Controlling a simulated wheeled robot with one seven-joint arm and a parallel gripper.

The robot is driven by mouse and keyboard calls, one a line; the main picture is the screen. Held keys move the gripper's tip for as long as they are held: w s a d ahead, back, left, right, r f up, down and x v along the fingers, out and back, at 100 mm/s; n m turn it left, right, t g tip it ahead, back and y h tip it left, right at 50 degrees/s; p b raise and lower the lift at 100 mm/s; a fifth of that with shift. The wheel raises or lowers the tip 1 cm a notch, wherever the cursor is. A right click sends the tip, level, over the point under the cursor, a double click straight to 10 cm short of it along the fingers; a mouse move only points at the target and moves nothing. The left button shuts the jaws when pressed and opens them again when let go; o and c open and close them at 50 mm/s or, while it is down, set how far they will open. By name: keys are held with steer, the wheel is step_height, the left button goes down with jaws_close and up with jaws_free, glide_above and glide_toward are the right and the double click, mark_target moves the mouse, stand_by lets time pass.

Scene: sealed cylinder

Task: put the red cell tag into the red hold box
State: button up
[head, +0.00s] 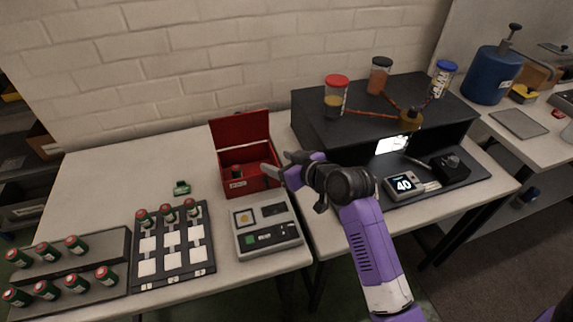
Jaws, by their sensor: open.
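The red hold box (248,181) stands at the back of the white table with its lid raised. A small dark item (237,172) shows inside it, too small to identify. I cannot pick out a red cell tag for certain. Several green cells with red tops (143,218) stand on the black tray and the grey rack. My gripper (276,163) is open at the right side of the red box, with its fingers pointing left toward it. Nothing shows between the fingers. The picture does not tell whether the fingers touch the box.
A grey device (266,229) lies in front of the box. A black tray with white pads (150,281) and a grey rack (115,246) are at left. A small green item (182,187) lies behind the tray. A black bench (360,130) with jars stands at right.

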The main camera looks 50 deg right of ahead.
steer(key=s+a+f, duration=0.1)
steer(key=s+a, duration=0.1)
steer(key=s, duration=0.1)
steer(key=s+a+f, duration=0.1)
steer(key=s+a, duration=0.2)
steer(key=s+a+f, duration=0.1)
steer(key=s+a, duration=0.1)
steer(key=s, duration=0.2)
steer(key=shift+a+f, duration=0.35)
steer(key=s+a+r+n+t+y, duration=0.1)
steer(key=s+a+r, duration=0.2)
steer(key=s+a, duration=0.4)
steer(key=s+a+r+n+t+y, duration=0.1)
steer(key=s+a+r, duration=0.3)
steer(key=s+a, duration=0.4)
steer(key=s, duration=0.7)
steer(key=shift+s+a+r, duration=0.2)
steer(key=shift+s+a, duration=0.05)
